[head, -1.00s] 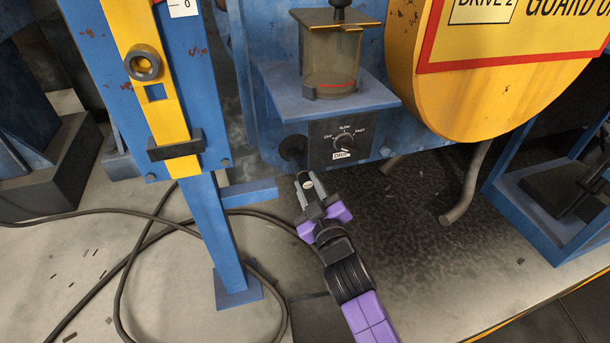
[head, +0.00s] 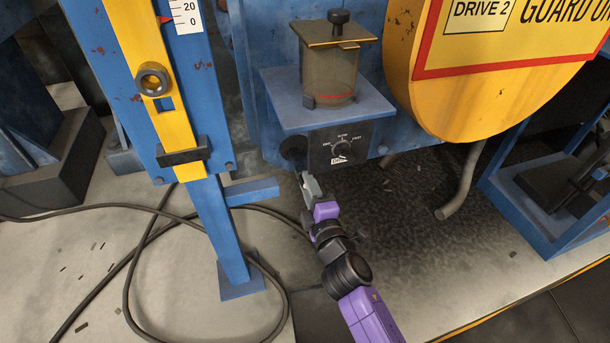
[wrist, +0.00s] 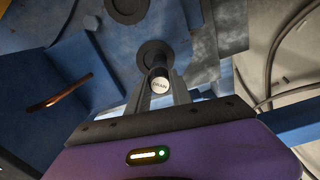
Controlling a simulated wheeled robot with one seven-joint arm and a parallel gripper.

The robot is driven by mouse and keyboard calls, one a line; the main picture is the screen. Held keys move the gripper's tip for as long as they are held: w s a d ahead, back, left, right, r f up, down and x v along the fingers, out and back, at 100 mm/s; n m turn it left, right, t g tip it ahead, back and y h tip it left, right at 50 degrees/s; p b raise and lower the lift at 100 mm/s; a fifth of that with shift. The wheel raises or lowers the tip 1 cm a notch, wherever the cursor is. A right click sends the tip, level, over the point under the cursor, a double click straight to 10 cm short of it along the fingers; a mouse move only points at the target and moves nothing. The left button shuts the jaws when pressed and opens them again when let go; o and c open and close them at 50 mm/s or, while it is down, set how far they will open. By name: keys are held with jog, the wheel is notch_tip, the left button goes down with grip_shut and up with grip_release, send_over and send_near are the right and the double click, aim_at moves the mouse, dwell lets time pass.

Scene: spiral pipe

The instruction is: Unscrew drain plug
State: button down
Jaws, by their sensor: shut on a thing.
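The drain plug (wrist: 160,80) is a small dark cylinder with a white end cap marked DRAIN. It shows in the wrist view between the two grey fingers of my gripper (wrist: 160,92), which is shut on it. Behind the plug is a dark round fitting (wrist: 155,55) on the blue surface. The plug's far end meets or overlaps this fitting; I cannot tell whether it is still in the thread. In the head view my gripper (head: 308,182) is below the dial box, and the fingers hide the plug there.
A dark round port (head: 293,148) sits left of the dial box (head: 340,147). Above are a blue shelf (head: 290,110) and an oil cup (head: 328,75). A blue post (head: 220,230) stands left, a bent pipe (head: 462,185) right. Cables (head: 130,265) lie on the floor.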

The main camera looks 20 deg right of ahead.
jog(key=n+p, duration=0.2)
jog(key=n, duration=1.1)
jog(key=shift+n, duration=0.3)
jog(key=c, duration=1.4)
grip_release()
jog(key=shift+o, duration=0.2)
jog(key=shift+m+b, duration=6.15)
jog(key=shift+m, duration=8.95)
